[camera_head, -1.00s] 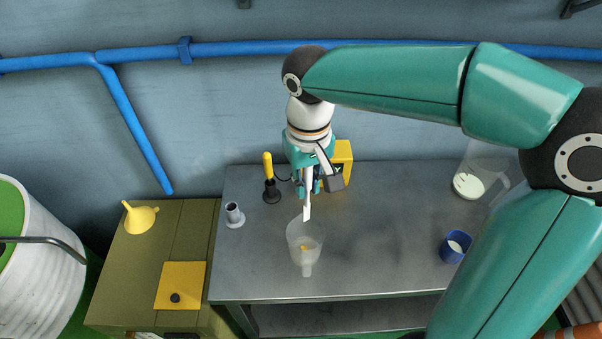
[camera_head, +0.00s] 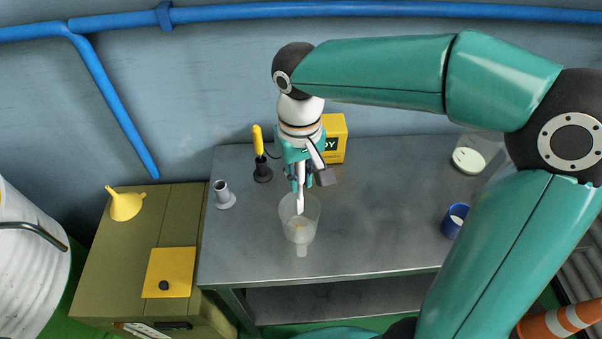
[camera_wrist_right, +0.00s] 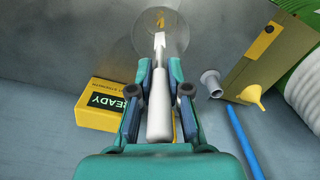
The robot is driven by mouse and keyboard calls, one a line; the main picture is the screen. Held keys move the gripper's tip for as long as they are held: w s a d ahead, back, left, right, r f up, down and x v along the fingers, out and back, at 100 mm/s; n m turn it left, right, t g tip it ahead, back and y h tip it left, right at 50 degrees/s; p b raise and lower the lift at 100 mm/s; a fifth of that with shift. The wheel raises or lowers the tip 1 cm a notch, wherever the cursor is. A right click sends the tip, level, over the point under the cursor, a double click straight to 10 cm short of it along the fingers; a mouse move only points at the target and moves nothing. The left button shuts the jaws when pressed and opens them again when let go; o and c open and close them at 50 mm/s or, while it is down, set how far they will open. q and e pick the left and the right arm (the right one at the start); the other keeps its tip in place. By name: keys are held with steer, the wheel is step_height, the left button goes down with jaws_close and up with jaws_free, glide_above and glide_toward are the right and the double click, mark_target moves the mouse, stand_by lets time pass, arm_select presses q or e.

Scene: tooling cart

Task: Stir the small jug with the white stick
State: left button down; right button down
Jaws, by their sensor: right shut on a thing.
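The small jug (camera_head: 312,212) is clear, with a bit of yellow inside, and stands on the grey metal cart top. My right gripper (camera_head: 301,182) is shut on the white stick (camera_head: 300,200), which points down over the jug. The stick's lower end appears at or inside the jug's mouth; its exact depth is hard to tell. In the right wrist view the stick (camera_wrist_right: 159,110) lies between the fingers (camera_wrist_right: 160,95) with its tip overlapping the jug (camera_wrist_right: 178,30). My left gripper is not in view.
A yellow box (camera_head: 334,138) stands behind the gripper. A yellow-handled tool in a black stand (camera_head: 262,170) and a grey holder (camera_head: 223,196) are left. A blue cup (camera_head: 453,221) and larger clear jug (camera_head: 473,158) are right. A yellow funnel (camera_head: 125,205) lies on the olive cabinet.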

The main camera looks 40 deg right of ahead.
mark_target(301, 197)
steer(key=shift+f+b, duration=3.15)
steer(key=shift+f, duration=1.1)
